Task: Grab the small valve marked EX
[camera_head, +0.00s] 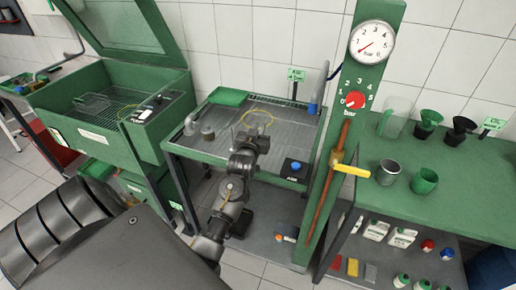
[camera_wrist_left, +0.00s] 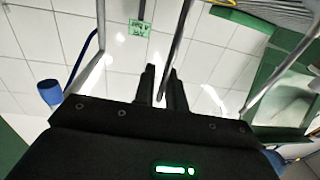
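My left gripper (camera_head: 262,137) is over the middle of the metal-topped bench (camera_head: 290,130) in the head view. In the left wrist view its two dark fingers (camera_wrist_left: 163,70) stand apart. A thin grey rod (camera_wrist_left: 180,38) runs down between them, close to the right finger, with a gap at the left one. I cannot tell if this rod is a valve stem. No EX marking is readable, so I cannot pick out the small valve. The gripper and arm hide part of the bench top. My right gripper is out of view.
The bench carries a green tray (camera_head: 229,97), a yellow ring (camera_head: 270,118), small grey parts (camera_head: 191,125) and a blue-button box (camera_head: 294,167). A green post with a gauge (camera_head: 372,41) stands right of it. A green wash cabinet (camera_head: 90,125) stands left.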

